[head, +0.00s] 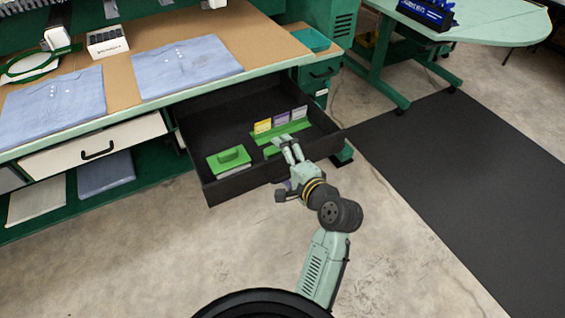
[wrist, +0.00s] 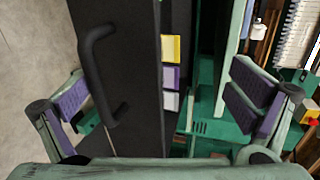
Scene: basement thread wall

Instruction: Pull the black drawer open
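The black drawer (head: 238,185) stands well out from under the workbench, with its inside showing in the head view. Its dark front panel (wrist: 138,70) fills the middle left of the wrist view. A black bar handle (wrist: 96,75) is on that panel, nearer the left finger; I cannot make it out in the head view. My gripper (head: 288,148) is at the drawer's front edge, right of its middle. In the wrist view its fingers are wide apart, one outside the panel and one on the drawer's inner side. Nothing is gripped between them.
A white drawer (head: 93,146) is to the left. Folded blue cloths (head: 187,69) lie on the bench. Floor in front is clear.

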